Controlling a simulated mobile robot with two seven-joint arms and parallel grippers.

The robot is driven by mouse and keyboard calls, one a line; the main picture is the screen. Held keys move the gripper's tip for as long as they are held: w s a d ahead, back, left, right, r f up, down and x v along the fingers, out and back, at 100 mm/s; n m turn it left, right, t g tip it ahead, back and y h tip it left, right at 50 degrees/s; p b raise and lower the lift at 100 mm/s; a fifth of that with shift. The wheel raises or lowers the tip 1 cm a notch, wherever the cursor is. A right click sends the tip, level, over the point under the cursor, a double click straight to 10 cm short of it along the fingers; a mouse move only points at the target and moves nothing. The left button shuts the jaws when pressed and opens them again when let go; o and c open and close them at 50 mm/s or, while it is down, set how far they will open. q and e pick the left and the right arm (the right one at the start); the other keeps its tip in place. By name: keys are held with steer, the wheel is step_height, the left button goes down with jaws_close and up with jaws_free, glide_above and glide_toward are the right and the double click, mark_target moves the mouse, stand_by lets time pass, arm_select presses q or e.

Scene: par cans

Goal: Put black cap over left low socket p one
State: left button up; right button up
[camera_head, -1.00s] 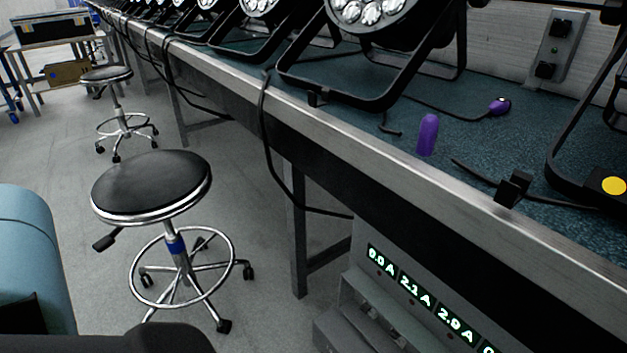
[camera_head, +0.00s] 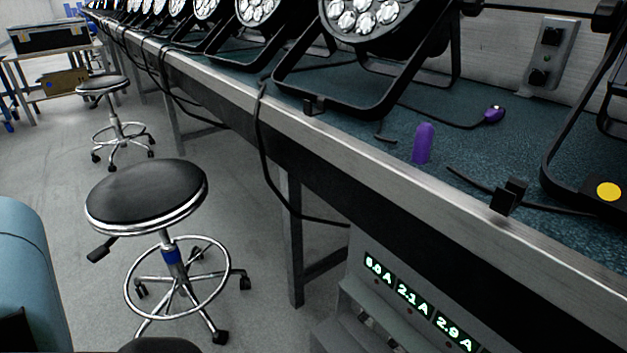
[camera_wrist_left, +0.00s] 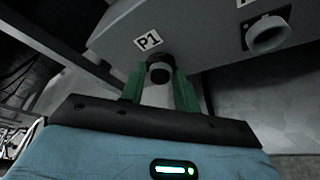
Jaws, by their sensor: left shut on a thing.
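In the left wrist view, my left gripper (camera_wrist_left: 160,88) has two green fingers shut on the black cap (camera_wrist_left: 159,72). The cap is small, dark and round, and sits between the fingertips just below the P1 label (camera_wrist_left: 149,41) on the grey box. The socket by that label is hidden behind the cap and fingers. I cannot tell whether the cap touches it or how far it is over it. In the head view neither gripper shows.
A second round grey socket (camera_wrist_left: 268,36) sits right of P1. In the head view, the box's lit displays (camera_head: 412,297) are under the bench (camera_head: 330,140), which bears lamps, cables and a purple cylinder (camera_head: 423,144). A black-seated stool (camera_head: 147,193) stands on the left floor.

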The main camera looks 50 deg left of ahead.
arm_select(q)
steer(key=shift+w, duration=0.15)
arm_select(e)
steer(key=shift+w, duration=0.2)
arm_select(q)
jaws_close()
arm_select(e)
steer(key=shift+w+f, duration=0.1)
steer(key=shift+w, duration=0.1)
arm_select(q)
steer(key=o, duration=1.1)
jaws_free()
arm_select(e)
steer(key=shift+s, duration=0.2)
arm_select(q)
steer(key=p+v, duration=0.2)
steer(key=v, duration=0.5)
steer(key=shift+s+d+r, duration=0.1)
steer(key=shift+s, duration=0.25)
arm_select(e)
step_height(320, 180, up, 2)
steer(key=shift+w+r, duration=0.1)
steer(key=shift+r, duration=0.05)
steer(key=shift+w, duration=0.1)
